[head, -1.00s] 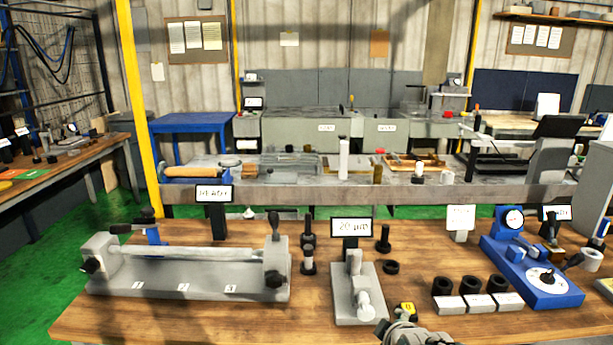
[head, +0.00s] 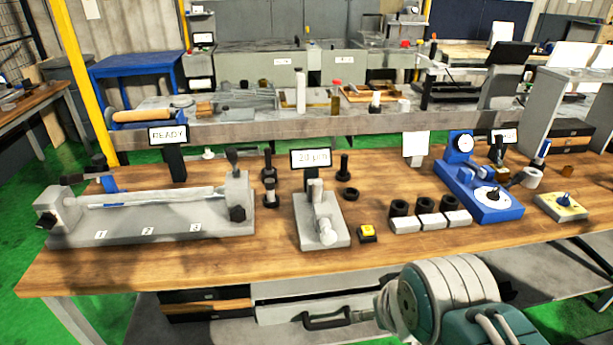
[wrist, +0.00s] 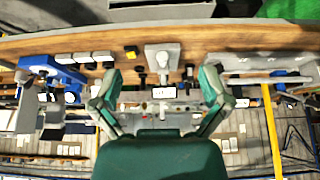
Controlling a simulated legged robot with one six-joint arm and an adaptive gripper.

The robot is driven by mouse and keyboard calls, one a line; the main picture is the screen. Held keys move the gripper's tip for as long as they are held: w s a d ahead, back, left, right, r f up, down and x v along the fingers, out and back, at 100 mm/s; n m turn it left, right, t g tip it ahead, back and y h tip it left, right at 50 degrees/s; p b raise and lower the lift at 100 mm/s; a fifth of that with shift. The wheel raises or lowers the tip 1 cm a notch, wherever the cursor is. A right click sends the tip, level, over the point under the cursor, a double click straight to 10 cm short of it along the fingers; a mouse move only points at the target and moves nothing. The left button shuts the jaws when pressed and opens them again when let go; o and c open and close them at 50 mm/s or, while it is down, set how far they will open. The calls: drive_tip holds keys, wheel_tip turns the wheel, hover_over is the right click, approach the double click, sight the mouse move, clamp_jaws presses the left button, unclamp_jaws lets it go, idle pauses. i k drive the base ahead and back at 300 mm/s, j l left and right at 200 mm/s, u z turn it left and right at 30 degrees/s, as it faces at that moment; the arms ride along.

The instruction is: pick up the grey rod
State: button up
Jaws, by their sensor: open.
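The grey rod (head: 155,197) lies level between the two end blocks of a grey bench fixture (head: 150,232) at the left of the wooden bench. The fixture's base carries labels 1, 2 and 3. In the wrist view, which looks upside down, the rod (wrist: 268,80) shows at the right along the fixture. My gripper (wrist: 160,88) has its two green fingers spread wide, with nothing held between them. The rod is off to the right of the fingers in that view, apart from them. In the head view only my arm shows at the lower right; the fingers cannot be made out.
A READY sign (head: 168,135) stands behind the fixture. Dark posts (head: 269,185) and a grey stand (head: 321,228) are to its right. A yellow button (head: 367,233), black rings and a blue gauge device (head: 478,185) stand farther right. Bare wood lies along the bench front.

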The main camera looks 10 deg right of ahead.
sight(317, 185)
drive_tip(key=i+l+u, duration=0.3)
drive_tip(key=i+l, duration=0.15)
drive_tip(key=i+l+u, duration=0.3)
drive_tip(key=l, duration=0.35)
drive_tip(key=i, duration=0.1)
